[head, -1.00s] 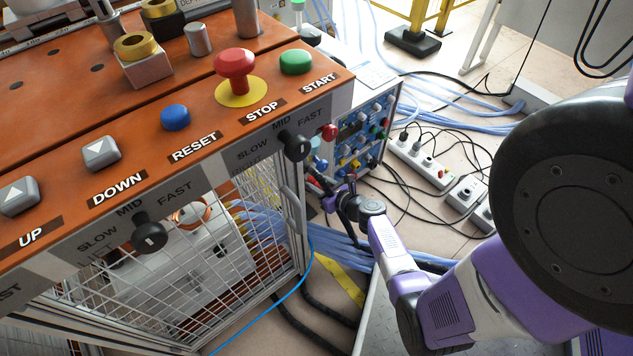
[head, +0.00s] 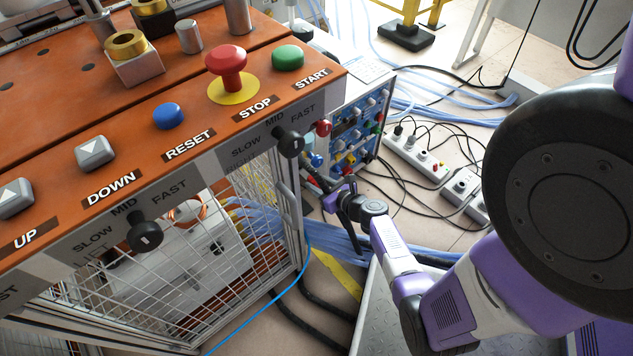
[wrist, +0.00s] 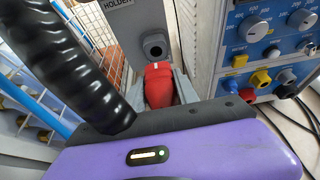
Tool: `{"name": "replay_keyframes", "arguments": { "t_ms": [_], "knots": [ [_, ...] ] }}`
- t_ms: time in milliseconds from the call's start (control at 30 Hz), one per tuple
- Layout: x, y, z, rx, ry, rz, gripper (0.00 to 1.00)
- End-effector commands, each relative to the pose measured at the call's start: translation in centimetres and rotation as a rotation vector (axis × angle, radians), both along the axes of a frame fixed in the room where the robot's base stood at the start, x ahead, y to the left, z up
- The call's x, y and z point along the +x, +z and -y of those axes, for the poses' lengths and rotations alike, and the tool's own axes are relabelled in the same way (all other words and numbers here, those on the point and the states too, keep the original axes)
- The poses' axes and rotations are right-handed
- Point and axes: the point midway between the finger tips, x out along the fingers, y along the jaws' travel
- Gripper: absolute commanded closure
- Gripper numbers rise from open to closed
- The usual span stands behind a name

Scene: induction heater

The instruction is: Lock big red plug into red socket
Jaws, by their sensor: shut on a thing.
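The big red plug (wrist: 158,88) sits between the grey fingers of my gripper (wrist: 160,92) in the wrist view. My gripper is shut on it. Just beyond it stands a grey holder post (wrist: 152,20) with a dark round hole. To the right is the connector panel (wrist: 270,45); a red socket (wrist: 248,95) shows at its lower left, beside yellow and blue ones. The plug is apart from this socket.
The orange control desk (head: 60,105) with buttons and a mesh cage (head: 250,240) lies left of my gripper. A thick black ribbed hose (wrist: 75,70) passes close on the left in the wrist view. Cables and power strips (head: 425,160) lie on the floor at right.

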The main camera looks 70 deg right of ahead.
Motion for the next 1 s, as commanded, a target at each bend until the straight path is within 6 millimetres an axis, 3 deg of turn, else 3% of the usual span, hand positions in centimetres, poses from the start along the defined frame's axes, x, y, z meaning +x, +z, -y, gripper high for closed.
{"name": "replay_keyframes", "arguments": {
  "t_ms": [1000],
  "knots": [
    [-1.3, 0.1, -0.8, -0.001, 0.0, 0.002, 1.0]
  ]
}}
